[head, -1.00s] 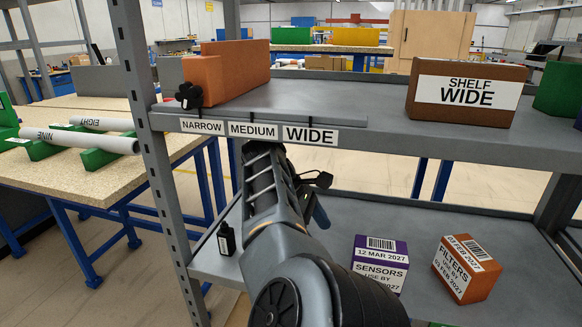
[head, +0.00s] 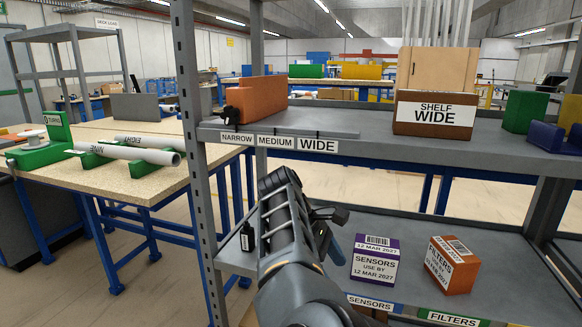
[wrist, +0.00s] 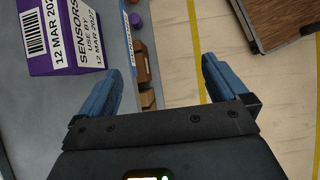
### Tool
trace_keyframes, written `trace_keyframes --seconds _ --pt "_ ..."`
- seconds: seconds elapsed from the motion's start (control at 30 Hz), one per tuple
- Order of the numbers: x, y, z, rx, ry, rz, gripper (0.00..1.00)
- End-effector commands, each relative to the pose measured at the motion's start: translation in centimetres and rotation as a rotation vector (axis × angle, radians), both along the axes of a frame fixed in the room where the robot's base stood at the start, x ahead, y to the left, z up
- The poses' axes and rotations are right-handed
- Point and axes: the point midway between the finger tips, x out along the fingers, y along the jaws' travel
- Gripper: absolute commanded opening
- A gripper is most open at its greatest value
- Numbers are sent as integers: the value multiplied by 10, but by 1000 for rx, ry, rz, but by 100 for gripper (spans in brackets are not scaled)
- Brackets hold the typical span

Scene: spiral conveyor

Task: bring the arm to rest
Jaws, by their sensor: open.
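My arm (head: 290,235) reaches forward in the head view, in front of the grey shelf unit. My gripper (wrist: 158,78) shows in the wrist view with its two blue fingers wide apart and nothing between them. In the head view the gripper is mostly hidden behind my arm; a bit of blue finger (head: 334,250) shows above the lower shelf. In the wrist view the fingers point past the lower shelf's front edge, with floor beneath the right finger.
A purple SENSORS box (head: 375,262) and an orange FILTERS box (head: 451,265) stand on the lower shelf (head: 400,226). The upper shelf (head: 370,122) holds a SHELF WIDE box (head: 434,113) and an orange block (head: 262,98). A wooden table (head: 125,185) with white tubes stands left.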

Motion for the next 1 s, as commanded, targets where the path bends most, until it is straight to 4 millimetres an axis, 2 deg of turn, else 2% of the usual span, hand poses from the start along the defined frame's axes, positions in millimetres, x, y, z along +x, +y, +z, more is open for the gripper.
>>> trace_keyframes --seconds 0.27,0.47,0.67,0.77,0.9,1.0 --pt "-2 -43 -20 -94 -5 29 100" --pt "-8 -87 -37 -199 -2 69 100" --pt "-20 -149 -53 -360 21 138 100" --pt "-33 -191 -60 -477 52 194 100" --pt "-59 -254 -62 -687 137 312 100" --pt "-80 -290 -57 -838 221 406 100"
